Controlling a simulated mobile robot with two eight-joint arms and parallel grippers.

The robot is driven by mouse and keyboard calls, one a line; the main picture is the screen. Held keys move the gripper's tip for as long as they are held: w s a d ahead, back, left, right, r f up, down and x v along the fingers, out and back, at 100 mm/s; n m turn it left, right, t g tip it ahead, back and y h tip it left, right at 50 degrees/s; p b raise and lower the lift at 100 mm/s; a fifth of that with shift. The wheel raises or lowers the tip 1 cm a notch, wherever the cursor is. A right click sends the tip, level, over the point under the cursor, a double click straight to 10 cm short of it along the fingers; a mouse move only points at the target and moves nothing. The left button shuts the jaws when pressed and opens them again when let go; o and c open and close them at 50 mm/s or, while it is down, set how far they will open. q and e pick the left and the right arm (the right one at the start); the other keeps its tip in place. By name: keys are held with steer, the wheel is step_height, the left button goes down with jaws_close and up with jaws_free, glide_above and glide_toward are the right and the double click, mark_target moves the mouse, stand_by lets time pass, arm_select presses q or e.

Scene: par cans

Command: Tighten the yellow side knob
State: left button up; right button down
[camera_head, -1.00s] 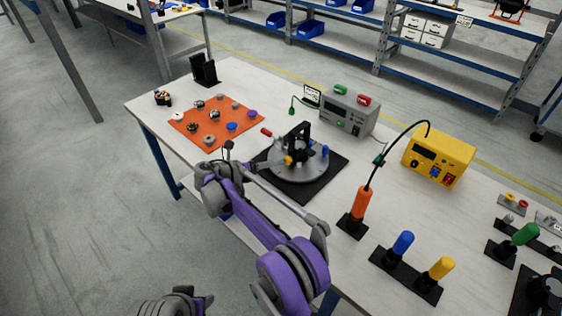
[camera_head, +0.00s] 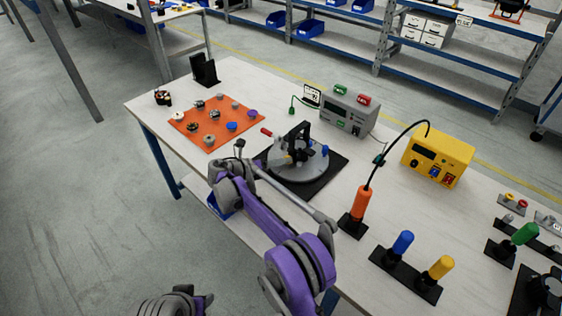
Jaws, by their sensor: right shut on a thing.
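A round grey fixture (camera_head: 312,172) with a black upright clamp (camera_head: 301,137) stands on a black mat (camera_head: 334,164) in the middle of the table. A small blue knob (camera_head: 325,150) is on its right side. The contact is too small to see clearly. My left gripper is not in view; only a grey part of mine shows at the bottom left.
An orange mat (camera_head: 183,127) with several small parts lies at the left. A grey box (camera_head: 347,112) and a yellow box (camera_head: 438,158) stand behind and right. An orange-handled tool (camera_head: 361,204), a blue handle (camera_head: 403,243) and a yellow handle (camera_head: 441,268) stand at the front right.

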stand_by(0.3)
steer(key=shift+s+d+m+t+y+b, duration=0.15)
steer(key=shift+m+t+y+b, duration=0.15)
steer(key=shift+m+y+b, duration=0.6)
steer(key=shift+d+r+m+t+y, duration=0.1)
steer(key=shift+m+t+y, duration=0.35)
steer(key=shift+m, duration=0.95)
steer(key=c, duration=0.8)
jaws_free()
steer(key=shift+s, duration=0.1)
steer(key=v, duration=1.1)
steer(key=shift+d, duration=0.1)
